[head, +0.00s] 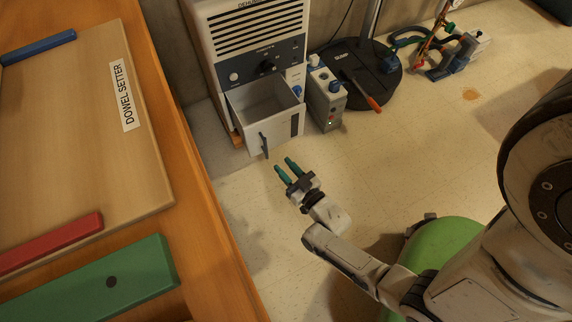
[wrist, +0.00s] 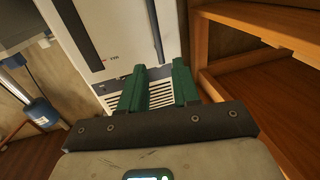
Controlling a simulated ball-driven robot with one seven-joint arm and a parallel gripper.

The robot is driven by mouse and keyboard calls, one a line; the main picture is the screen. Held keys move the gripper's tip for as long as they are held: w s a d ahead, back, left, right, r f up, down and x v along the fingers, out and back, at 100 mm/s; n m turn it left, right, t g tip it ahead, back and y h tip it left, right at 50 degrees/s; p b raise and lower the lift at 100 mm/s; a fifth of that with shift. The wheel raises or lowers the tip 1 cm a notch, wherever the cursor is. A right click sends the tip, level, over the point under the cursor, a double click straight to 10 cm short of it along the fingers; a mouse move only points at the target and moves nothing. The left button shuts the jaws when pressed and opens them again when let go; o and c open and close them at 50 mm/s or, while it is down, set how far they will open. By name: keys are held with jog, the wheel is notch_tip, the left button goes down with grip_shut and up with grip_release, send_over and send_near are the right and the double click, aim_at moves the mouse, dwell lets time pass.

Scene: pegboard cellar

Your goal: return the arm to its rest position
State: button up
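My gripper (head: 284,164) is in the middle of the head view, above the pale floor. Its two green fingers are apart with nothing between them. The arm reaches from the lower right, bent, with the fingers pointing up and left toward the white appliance (head: 262,20). The appliance's front bin (head: 287,130) is pulled out and looks empty. In the wrist view my gripper (wrist: 159,78) also shows open and empty, in front of a white panel with a grille (wrist: 162,97).
A wooden bench (head: 205,195) with a board labelled DOWEL SETTER (head: 80,130) fills the left. A grey box (head: 326,100), a black sump lid (head: 350,62) with a red-handled tool (head: 373,103), and a hose assembly (head: 450,55) stand beyond. Floor to the right is mostly clear.

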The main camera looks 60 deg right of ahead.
dwell(0.4)
jog(key=w+a+r+n+g+y, duration=0.1)
jog(key=a+r+n+g+y, duration=0.2)
jog(key=a+g+y, duration=0.45)
jog(key=s+r+n+g, duration=0.1)
jog(key=s+r+g, duration=0.75)
jog(key=s, duration=0.25)
notch_tip(320, 180, up, 39)
jog(key=p, duration=3.8)
jog(key=shift+f+h+p, duration=0.15)
jog(key=shift+h+p, duration=0.2)
